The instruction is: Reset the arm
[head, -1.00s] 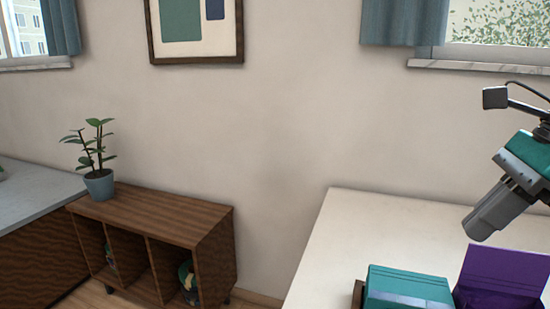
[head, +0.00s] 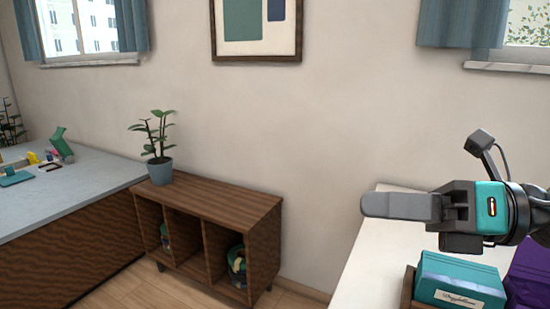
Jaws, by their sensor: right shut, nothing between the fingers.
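My right gripper (head: 395,206) is at the right of the head view, above the white table (head: 372,250). Its fingers point left, lie together and hold nothing. The arm behind it runs off the right edge. My left gripper is not in the picture.
A teal box (head: 459,280) in a brown tray and a purple box (head: 527,275) stand on the white table below my right gripper. A low wooden shelf (head: 215,205) with a potted plant (head: 158,165) stands left. A grey counter (head: 70,195) with small items is far left.

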